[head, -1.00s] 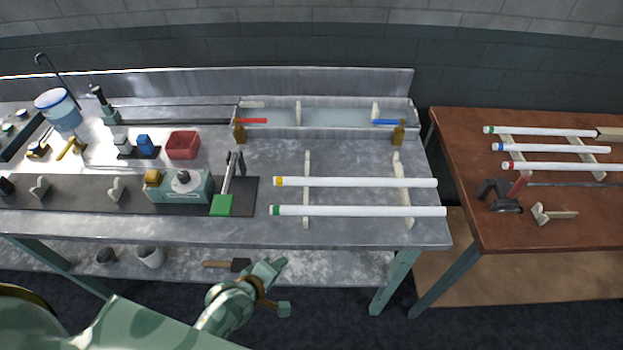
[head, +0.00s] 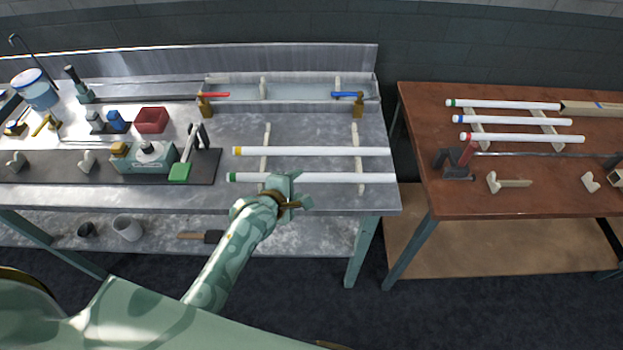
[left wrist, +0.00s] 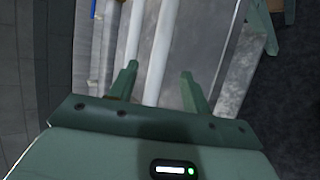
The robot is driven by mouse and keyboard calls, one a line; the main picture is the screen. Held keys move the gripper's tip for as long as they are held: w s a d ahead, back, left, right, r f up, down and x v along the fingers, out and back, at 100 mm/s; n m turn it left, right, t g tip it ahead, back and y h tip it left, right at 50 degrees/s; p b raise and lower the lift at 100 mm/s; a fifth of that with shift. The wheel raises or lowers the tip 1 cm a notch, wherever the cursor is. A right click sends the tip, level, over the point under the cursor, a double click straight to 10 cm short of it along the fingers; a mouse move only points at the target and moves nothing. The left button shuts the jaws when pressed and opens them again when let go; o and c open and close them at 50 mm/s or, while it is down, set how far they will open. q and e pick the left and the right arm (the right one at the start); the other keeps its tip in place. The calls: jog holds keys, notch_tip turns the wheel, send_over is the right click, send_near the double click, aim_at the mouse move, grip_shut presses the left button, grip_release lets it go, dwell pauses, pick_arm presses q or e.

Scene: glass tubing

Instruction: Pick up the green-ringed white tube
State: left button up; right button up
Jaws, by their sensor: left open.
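The green-ringed white tube (head: 340,177) lies across two pale supports at the front of the metal bench. Its green ring is at the left end. My left gripper (head: 285,185) is over the bench's front edge and covers a short part of this tube. In the left wrist view, my left gripper (left wrist: 158,86) is open, with a long white tube (left wrist: 160,50) running between its fingers; its ring is out of sight there. I cannot tell whether the fingers touch it. A yellow-ringed white tube (head: 310,151) lies parallel behind it. My right gripper is not in view.
Another green-ringed white tube (head: 500,104) lies on the brown table (head: 420,130) with a blue-ringed (head: 520,120) and a red-ringed one (head: 530,138). A green-tipped tool (head: 181,170) stands left of the front tubes. The bench right of the supports is mostly clear.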

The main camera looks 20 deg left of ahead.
aim_at(303, 180)
pick_arm(q)
jog(key=b+x, duration=0.1)
jog(key=x, duration=0.3)
jog(key=shift+w+a, duration=0.1)
jog(key=shift+c, duration=0.3)
grip_shut()
jog(key=shift+r, duration=0.15)
